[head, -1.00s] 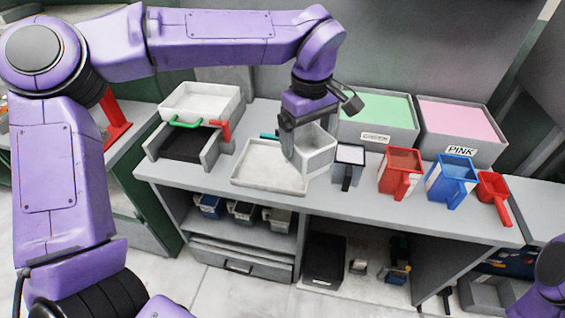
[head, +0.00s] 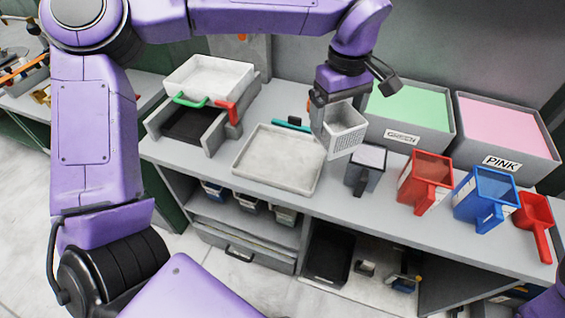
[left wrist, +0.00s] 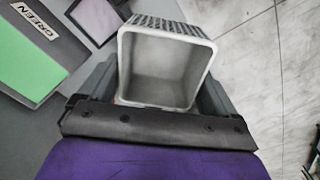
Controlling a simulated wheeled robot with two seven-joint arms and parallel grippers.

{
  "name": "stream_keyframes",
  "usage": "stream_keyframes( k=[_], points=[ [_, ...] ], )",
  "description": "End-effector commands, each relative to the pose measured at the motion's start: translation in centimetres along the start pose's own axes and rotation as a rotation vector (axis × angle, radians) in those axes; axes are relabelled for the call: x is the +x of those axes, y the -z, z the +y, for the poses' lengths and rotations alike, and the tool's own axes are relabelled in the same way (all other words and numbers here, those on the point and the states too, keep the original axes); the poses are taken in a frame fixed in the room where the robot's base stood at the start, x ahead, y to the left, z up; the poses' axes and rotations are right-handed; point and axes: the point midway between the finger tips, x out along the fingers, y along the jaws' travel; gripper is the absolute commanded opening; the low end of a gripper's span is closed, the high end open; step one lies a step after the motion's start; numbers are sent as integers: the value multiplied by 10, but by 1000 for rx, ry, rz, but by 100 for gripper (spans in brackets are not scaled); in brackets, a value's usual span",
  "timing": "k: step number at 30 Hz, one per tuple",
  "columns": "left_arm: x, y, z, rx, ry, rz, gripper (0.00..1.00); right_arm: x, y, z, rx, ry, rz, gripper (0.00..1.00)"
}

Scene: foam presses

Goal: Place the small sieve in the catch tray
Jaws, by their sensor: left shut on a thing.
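The small sieve (head: 345,130) is a pale grey, square cup with perforated walls. My left gripper (head: 320,120) is shut on it and holds it above the bench, just off the catch tray's right back corner. In the left wrist view, the sieve (left wrist: 165,65) sits between the fingers with its open mouth facing the camera, and looks empty. The catch tray (head: 279,159) is a shallow, pale, empty tray lying flat on the bench. My right gripper does not show.
Green (head: 408,110) and pink (head: 505,130) bins stand at the back right. A dark grey cup (head: 366,170), a red jug (head: 425,180), a blue jug (head: 485,195) and a red scoop (head: 535,220) line the bench right of the tray. A press (head: 205,100) stands left. A teal-handled item (head: 292,124) lies behind the tray.

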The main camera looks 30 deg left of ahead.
Motion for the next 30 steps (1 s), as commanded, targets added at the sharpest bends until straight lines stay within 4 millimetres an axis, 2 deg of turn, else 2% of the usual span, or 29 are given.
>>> stream_keyframes(
  k=[1,3,9,12,16,20,24,27,30],
  points=[
    [16,0,0,0,0,0,59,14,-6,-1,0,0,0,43],
    [28,0,0,0,0,0,59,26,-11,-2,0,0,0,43],
    [60,1,-1,-3,0,0,59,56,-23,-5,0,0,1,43],
    [70,2,-2,-4,-1,0,59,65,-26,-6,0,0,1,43],
    [73,17,-8,-7,-2,0,59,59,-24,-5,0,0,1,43],
    [86,51,-22,-11,0,-3,59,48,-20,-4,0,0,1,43],
    [104,89,-38,-9,1,-3,59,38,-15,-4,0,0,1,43],
    [128,104,-44,-6,2,-2,59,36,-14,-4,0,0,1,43],
    [141,114,-47,-6,1,-1,59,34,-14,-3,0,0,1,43]
  ],
)
